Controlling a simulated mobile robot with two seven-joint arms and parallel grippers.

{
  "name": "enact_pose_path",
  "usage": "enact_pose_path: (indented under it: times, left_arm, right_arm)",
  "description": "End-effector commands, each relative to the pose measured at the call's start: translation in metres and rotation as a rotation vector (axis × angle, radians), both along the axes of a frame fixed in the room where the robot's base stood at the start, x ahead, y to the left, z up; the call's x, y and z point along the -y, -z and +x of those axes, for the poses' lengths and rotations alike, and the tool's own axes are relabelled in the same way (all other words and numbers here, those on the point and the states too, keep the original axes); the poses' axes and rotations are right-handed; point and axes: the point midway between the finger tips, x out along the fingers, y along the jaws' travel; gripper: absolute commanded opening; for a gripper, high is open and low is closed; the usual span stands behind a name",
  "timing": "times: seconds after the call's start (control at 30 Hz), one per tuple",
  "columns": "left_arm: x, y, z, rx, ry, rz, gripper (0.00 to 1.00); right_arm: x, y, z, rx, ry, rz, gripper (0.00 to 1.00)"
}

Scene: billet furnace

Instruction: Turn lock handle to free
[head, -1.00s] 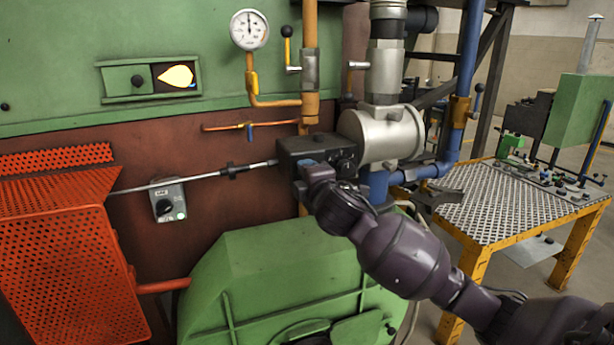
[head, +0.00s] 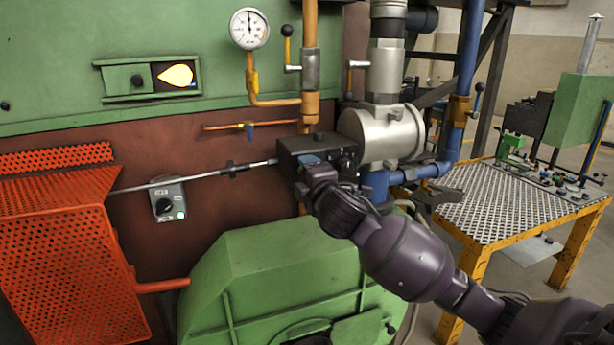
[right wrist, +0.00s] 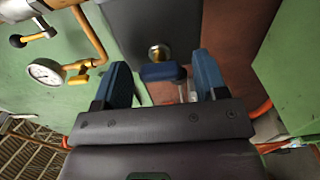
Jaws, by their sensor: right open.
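A small blue handle (right wrist: 162,72) with a brass-coloured shaft end stands out from a dark box face in the right wrist view; I take it to be the lock handle. My right gripper (right wrist: 160,62) is open, with one blue finger on each side of the handle and visible gaps between. In the head view my right gripper (head: 309,162) is at the front of the black actuator box (head: 342,157), and it hides the handle there. My left gripper is not in view.
A metal rod (head: 200,176) runs left from the box to a red perforated guard (head: 70,260). A grey switch box (head: 168,201) with a black knob is on the wall. A green housing (head: 270,265) lies below the arm. A perforated-top table (head: 500,205) stands right.

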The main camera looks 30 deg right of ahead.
Motion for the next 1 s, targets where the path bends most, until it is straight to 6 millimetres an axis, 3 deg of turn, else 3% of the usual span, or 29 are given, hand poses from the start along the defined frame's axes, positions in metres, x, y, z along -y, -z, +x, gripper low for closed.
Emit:
enact_pose_path:
  times: [0.5, 0.7, 1.0]
  left_arm:
    - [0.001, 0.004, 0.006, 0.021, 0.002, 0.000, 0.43]
    - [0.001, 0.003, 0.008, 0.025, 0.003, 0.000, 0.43]
    - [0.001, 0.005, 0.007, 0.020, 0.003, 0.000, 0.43]
  right_arm:
    - [-0.020, 0.001, -0.082, 0.000, -0.002, -0.001, 0.66]
    - [-0.022, 0.001, -0.095, 0.000, 0.000, -0.001, 0.66]
    - [-0.023, 0.000, -0.096, 0.000, 0.000, -0.001, 0.66]
